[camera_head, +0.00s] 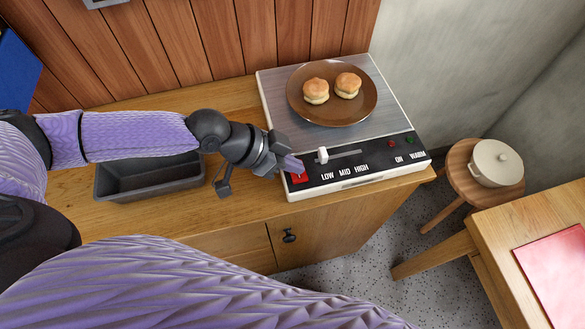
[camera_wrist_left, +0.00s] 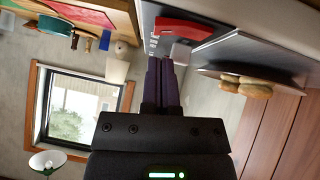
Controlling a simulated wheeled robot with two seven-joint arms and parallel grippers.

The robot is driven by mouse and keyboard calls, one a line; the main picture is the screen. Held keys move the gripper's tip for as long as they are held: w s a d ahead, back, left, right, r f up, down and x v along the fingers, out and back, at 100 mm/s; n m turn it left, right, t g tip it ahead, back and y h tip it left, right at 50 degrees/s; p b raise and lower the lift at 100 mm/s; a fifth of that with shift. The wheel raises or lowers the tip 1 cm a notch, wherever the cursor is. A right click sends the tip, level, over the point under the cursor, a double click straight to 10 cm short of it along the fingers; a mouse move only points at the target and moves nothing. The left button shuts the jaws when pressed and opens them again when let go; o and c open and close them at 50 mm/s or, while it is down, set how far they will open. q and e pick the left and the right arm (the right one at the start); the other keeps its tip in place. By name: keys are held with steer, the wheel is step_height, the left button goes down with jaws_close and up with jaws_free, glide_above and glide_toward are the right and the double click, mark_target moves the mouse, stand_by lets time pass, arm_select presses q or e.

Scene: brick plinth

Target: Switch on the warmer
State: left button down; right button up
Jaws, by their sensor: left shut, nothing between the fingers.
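The warmer (camera_head: 277,107) stands on the wooden cabinet, with a metal top and a black front panel. A red switch (camera_head: 299,178) is at the panel's left end; it also shows in the left wrist view (camera_wrist_left: 187,28). A white slider knob (camera_head: 322,155) sits near the left of its slot, above LOW, MID and HIGH. A dark red lamp (camera_head: 391,143) and a dark green lamp (camera_head: 408,139) sit above ON and WARM. My left gripper (camera_head: 294,164) is shut and empty, its tips just behind the red switch; I cannot tell whether they touch it. My right gripper is out of view.
A brown plate (camera_head: 332,117) with two buns (camera_head: 348,85) rests on the warmer. An empty dark tray (camera_head: 150,182) lies under my left arm. A stool (camera_head: 461,182) with a lidded pot (camera_head: 496,164) and a table (camera_head: 500,232) stand to the right.

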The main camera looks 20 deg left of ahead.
arm_select(q)
steer(key=shift+s+f, duration=0.15)
steer(key=shift+f, duration=0.75)
steer(key=shift+p, duration=0.45)
steer(key=shift+f, duration=0.15)
steer(key=shift+b, duration=0.3)
steer(key=shift+w+a+r+b, duration=0.2)
steer(key=shift+w+a+b, duration=0.2)
steer(key=shift+w+b, duration=0.15)
